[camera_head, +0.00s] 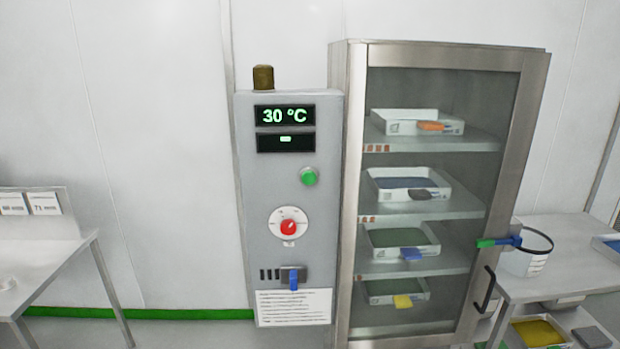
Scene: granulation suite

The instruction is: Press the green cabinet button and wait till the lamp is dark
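The green button (308,176) sits on the right side of the grey control cabinet (262,200), below two displays. The upper display (284,115) reads 30 °C; the lower display (285,142) shows a short green dash. The lamp (263,78) on top of the cabinet is dark amber-brown and shows no glow. A round dial with a red knob (288,226) is below the button. Neither of my grippers is in view.
A steel cabinet with a glass door (450,240) and a black handle (487,290) stands right of the control cabinet, with trays on its shelves.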

